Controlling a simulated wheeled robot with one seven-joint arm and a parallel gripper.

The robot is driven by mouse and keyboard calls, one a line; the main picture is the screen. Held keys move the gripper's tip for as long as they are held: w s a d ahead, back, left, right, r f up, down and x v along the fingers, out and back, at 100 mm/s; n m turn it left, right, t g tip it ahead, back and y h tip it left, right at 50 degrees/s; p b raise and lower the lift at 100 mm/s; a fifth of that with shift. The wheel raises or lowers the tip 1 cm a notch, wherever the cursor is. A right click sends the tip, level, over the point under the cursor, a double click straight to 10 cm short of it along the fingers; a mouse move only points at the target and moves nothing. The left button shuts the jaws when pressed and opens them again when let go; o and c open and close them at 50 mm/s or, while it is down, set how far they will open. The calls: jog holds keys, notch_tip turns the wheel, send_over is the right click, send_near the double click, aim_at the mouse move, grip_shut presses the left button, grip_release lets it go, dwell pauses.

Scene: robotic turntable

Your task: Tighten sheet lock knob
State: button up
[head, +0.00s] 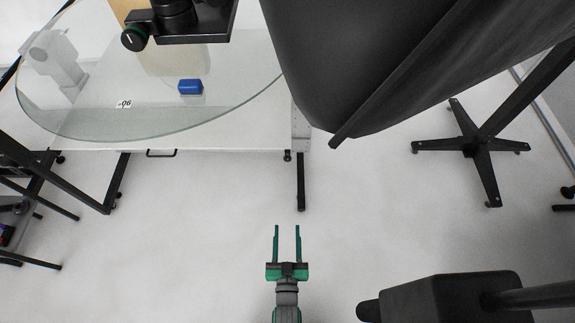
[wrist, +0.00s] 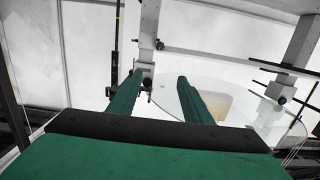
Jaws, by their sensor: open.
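A black round knob with a green ring and a pale line on its face (head: 133,38) sticks out to the left of a black device (head: 190,30) at the top of the head view. The device stands over a glass disc (head: 60,115). I cannot tell for sure that this is the sheet lock knob. My gripper (head: 287,232), with two green fingers, is open and empty over bare floor, in front of the table and well apart from the knob. In the wrist view the open fingers (wrist: 158,82) point toward the table; the knob cannot be made out there.
A blue block (head: 190,87) and a small numbered label (head: 124,104) are on the disc. A white table (head: 230,130) is beneath it. Black stool or chair bases (head: 475,146) stand on the right. The floor around my gripper is clear.

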jog(key=t, duration=0.1)
send_near(288, 161)
jog(key=w, duration=0.8)
jog(key=shift+a, duration=0.1)
jog(key=c, duration=1.1)
